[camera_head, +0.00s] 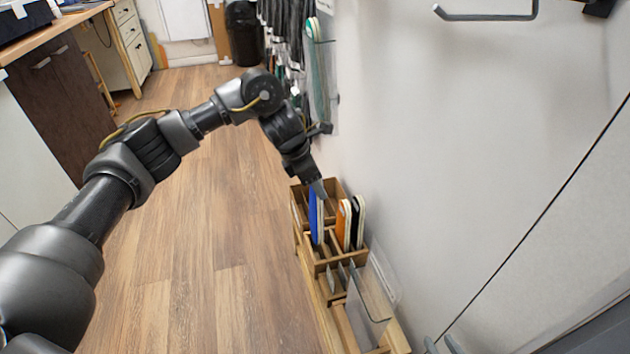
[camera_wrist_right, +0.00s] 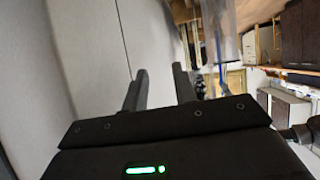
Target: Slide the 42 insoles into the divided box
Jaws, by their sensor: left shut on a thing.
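The wooden divided box (camera_head: 320,266) stands low against the wall in the head view. A blue insole (camera_head: 313,215) with a pale edge stands upright in its left part. An orange insole (camera_head: 343,225) and a black-and-white insole (camera_head: 358,222) stand in the compartments to its right. My left gripper (camera_head: 319,190) reaches down over the box and is shut on the top of the blue insole. The gripper partly hides that top end. My right gripper (camera_wrist_right: 160,88) shows only in the right wrist view, its fingers apart with nothing between them.
A clear panel (camera_head: 368,295) stands at the near end of the box, beside small dividers. The white wall (camera_head: 430,130) is close on the right, with a hook (camera_head: 488,16) above. Dark items (camera_head: 283,40) hang behind. The wooden floor (camera_head: 200,260) left of the box is clear.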

